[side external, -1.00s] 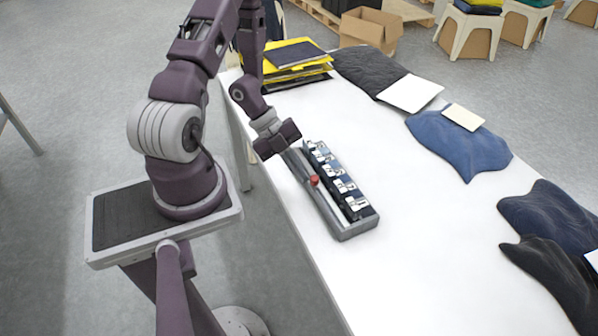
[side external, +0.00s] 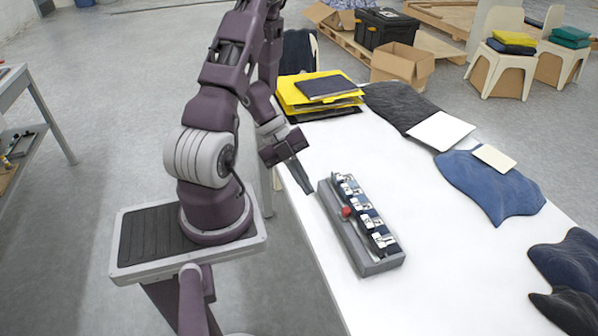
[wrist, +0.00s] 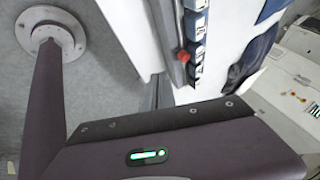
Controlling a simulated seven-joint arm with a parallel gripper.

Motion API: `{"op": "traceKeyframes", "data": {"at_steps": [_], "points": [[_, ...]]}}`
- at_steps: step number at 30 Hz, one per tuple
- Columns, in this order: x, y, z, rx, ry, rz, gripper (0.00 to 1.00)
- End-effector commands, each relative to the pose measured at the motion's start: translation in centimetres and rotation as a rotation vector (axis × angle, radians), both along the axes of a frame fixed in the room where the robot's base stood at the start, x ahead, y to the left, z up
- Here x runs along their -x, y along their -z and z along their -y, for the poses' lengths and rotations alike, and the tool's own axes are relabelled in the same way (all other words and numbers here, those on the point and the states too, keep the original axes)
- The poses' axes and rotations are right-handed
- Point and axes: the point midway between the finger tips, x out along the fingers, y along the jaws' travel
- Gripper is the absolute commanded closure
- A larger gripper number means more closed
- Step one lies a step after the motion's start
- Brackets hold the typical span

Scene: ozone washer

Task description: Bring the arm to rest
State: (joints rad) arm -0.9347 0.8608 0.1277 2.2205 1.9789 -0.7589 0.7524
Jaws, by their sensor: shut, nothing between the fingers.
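My gripper (side external: 307,189) is shut and empty. Its dark fingers point down at the near-left edge of the white table. In the wrist view my fingers (wrist: 155,92) show beside the device, and the red knob also shows there (wrist: 183,56).
The white table (side external: 460,270) has free room right of the device. Yellow folders (side external: 300,97), dark cloth (side external: 395,103) and blue denim (side external: 488,187) lie on it. A cardboard box (side external: 403,65) and stools (side external: 500,72) stand behind.

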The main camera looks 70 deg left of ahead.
Motion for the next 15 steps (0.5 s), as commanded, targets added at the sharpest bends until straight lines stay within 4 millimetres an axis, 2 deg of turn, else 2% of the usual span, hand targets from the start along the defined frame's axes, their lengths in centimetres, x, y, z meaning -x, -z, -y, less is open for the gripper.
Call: {"op": "traceKeyframes", "data": {"at_steps": [4,11,13,14,15], "points": [[0.9,-2.3,-1.5,-0.003,-0.001,0.002,1.0],[1.4,-3.2,-2.0,0.001,0.0,-0.001,1.0],[0.7,-3.5,-2.3,-0.027,-0.019,0.004,1.0],[-0.1,-3.8,-2.8,-0.061,-0.044,0.009,1.0],[-1.8,-4.6,-3.6,-0.128,-0.097,0.022,1.0]]}}
